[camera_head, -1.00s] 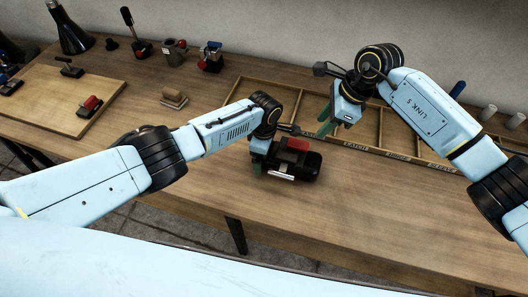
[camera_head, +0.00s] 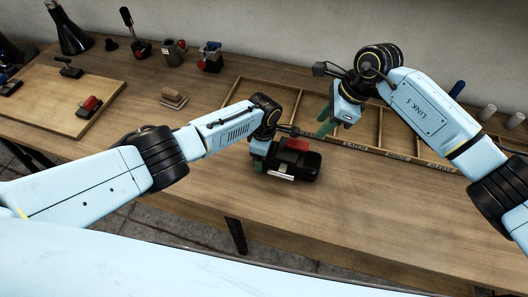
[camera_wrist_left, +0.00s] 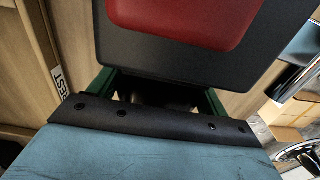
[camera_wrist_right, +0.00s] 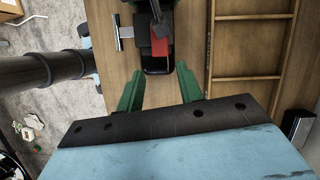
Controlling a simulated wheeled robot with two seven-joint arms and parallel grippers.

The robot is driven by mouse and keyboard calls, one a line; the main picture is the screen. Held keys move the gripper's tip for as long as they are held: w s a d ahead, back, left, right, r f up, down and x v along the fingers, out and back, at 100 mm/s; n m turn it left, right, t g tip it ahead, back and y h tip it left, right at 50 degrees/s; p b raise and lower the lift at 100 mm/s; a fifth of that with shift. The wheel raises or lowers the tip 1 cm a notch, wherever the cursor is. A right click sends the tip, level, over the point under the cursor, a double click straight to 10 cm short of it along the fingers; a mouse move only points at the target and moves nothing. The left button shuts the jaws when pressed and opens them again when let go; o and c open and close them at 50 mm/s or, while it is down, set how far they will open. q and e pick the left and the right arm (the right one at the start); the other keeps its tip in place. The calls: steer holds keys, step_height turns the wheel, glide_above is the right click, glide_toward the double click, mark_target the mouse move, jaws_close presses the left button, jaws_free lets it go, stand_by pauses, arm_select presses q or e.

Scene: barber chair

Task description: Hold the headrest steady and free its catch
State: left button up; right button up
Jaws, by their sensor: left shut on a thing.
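The headrest (camera_head: 305,167) is a dark block with a red part (camera_head: 297,144) on top and a silver bar (camera_head: 281,175) at its front. It lies on the middle of the bench. My left gripper (camera_head: 260,166) is shut on it from its left side. In the left wrist view the dark body (camera_wrist_left: 185,55) and red part (camera_wrist_left: 190,14) fill the top, and the fingertips are hidden beneath. My right gripper (camera_head: 325,127) is open and empty, above and behind the headrest's right side. The right wrist view shows its green fingers (camera_wrist_right: 160,84) apart, with the red part (camera_wrist_right: 160,46) beyond them. I cannot make out the catch for certain.
A shallow wooden divided tray (camera_head: 380,125) with labelled compartments lies behind, under my right arm. A wooden board (camera_head: 60,90) with small tools is at the left. Several small fixtures stand along the back. The bench (camera_head: 350,215) is clear in front and to the right.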

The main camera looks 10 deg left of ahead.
mark_target(303, 145)
steer(key=shift+o, duration=1.6)
steer(key=shift+d+r, duration=0.25)
steer(key=shift+r, duration=0.15)
steer(key=shift+m+t+y, duration=0.3)
steer(key=shift+m, duration=0.5)
steer(key=x, duration=1)
steer(key=shift+s+d+f, duration=0.1)
steer(key=shift+s+d, duration=0.05)
steer(key=shift+s, duration=0.1)
